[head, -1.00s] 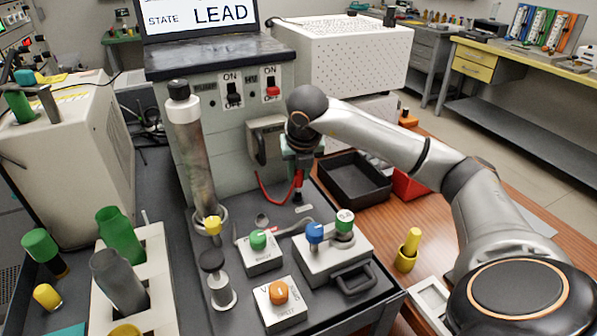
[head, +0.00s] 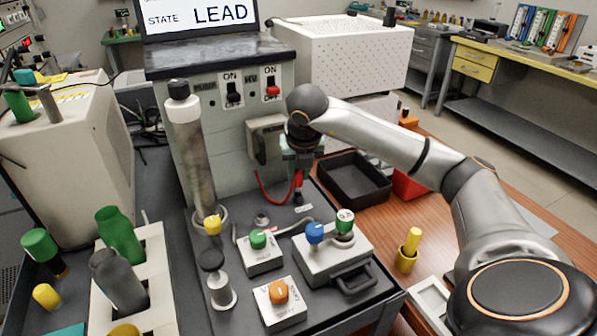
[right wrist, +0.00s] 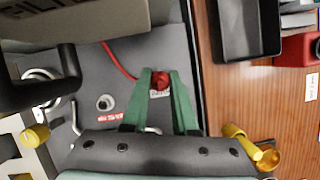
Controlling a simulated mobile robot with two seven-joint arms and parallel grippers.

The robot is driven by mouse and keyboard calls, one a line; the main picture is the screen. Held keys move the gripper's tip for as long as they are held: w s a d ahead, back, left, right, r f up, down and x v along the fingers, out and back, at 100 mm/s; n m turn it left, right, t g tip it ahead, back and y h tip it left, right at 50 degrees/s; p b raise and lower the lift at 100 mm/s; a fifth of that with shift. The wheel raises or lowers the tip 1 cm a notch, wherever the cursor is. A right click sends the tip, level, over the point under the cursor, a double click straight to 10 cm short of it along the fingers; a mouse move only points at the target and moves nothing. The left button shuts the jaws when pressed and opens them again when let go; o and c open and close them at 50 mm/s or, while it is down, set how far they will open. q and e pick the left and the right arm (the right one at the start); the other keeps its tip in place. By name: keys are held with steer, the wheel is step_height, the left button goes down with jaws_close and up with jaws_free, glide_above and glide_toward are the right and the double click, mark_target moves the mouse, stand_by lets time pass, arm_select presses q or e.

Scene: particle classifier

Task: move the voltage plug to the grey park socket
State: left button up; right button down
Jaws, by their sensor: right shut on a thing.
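The red voltage plug (head: 298,181) is between the green fingers of my right gripper (head: 299,168). In the right wrist view my right gripper (right wrist: 160,78) is shut on the plug (right wrist: 161,79), and its red cable runs up and left. The plug is directly over a small dark fitting (head: 299,198) beside a white label on the dark deck, likely the grey park socket. The plug and fingers hide its top, so I cannot tell whether the plug is seated. A grey round fitting (head: 262,219) with a red label stands to the left. My left gripper is not in view.
A tall glass column (head: 193,155) stands left of the plug. Knobbed boxes (head: 330,262) stand in front, and the cabinet (head: 222,130) with switches behind. A black tray (head: 353,180) lies to the right on the wooden bench.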

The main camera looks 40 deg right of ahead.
mark_target(299, 178)
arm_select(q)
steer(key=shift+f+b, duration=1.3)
arm_select(e)
steer(key=shift+f, duration=1.55)
steer(key=c, duration=0.6)
jaws_free()
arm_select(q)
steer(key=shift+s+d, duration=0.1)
arm_select(e)
steer(key=shift+a+r, duration=0.1)
steer(key=shift+r, duration=0.25)
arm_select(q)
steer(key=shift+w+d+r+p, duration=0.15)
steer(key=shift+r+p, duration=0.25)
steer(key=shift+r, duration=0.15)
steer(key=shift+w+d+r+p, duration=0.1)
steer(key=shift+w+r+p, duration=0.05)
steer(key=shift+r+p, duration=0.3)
arm_select(e)
steer(key=v, duration=1.2)
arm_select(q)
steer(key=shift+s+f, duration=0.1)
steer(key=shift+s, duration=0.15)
arm_select(e)
steer(key=shift+f, duration=0.1)
